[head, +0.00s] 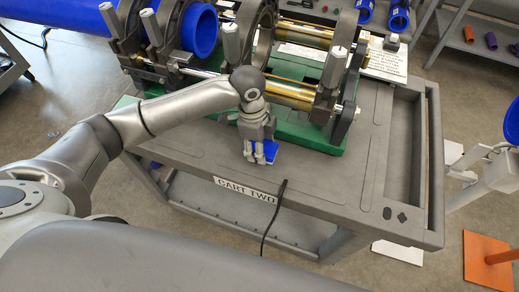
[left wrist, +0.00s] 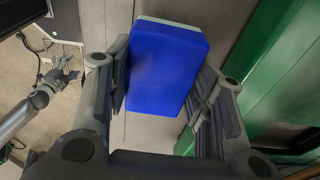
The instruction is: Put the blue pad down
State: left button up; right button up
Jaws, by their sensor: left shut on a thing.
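The blue pad (left wrist: 165,70) is a flat rectangular block with a pale layer showing at its far edge. It sits between the fingers of my left gripper (left wrist: 160,100), which is shut on it. In the head view the left gripper (head: 260,156) points down over the grey cart top (head: 335,185), in front of the green machine base. The pad shows there as a small blue patch (head: 270,150) beside the fingers. I cannot tell whether the pad touches the cart top. My right gripper (left wrist: 62,72) shows small in the left wrist view, its fingers apart and empty, away from the cart.
The green base (head: 312,136) of the fusion machine, with its clamps and brass-coloured rods, stands just behind the left gripper. A black cable (head: 272,215) hangs over the cart's front edge near the "CART TWO" label (head: 245,190). The cart top to the right is clear.

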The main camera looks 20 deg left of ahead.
pick_arm(q)
notch_tip(320, 180, down, 2)
jog(key=shift+s+f, duration=0.1)
jog(key=shift+f, duration=0.2)
pick_arm(e)
jog(key=shift+a+r, duration=0.1)
jog(key=shift+r, duration=0.35)
pick_arm(q)
jog(key=shift+f, duration=0.2)
pick_arm(e)
jog(key=shift+a, duration=0.1)
pick_arm(q)
jog(key=o, duration=0.9)
pick_arm(e)
jog(key=shift+a, duration=0.15)
pick_arm(q)
jog(key=shift+r, duration=0.1)
jog(key=r, duration=0.4)
jog(key=a+r, duration=0.1)
jog(key=r, duration=0.3)
jog(key=r+b, duration=0.1)
jog(key=r, duration=0.3)
jog(key=shift+a+r, duration=0.1)
jog(key=shift+a, duration=0.15)
pick_arm(e)
jog(key=shift+d+f, duration=0.25)
jog(key=shift+f, duration=0.55)
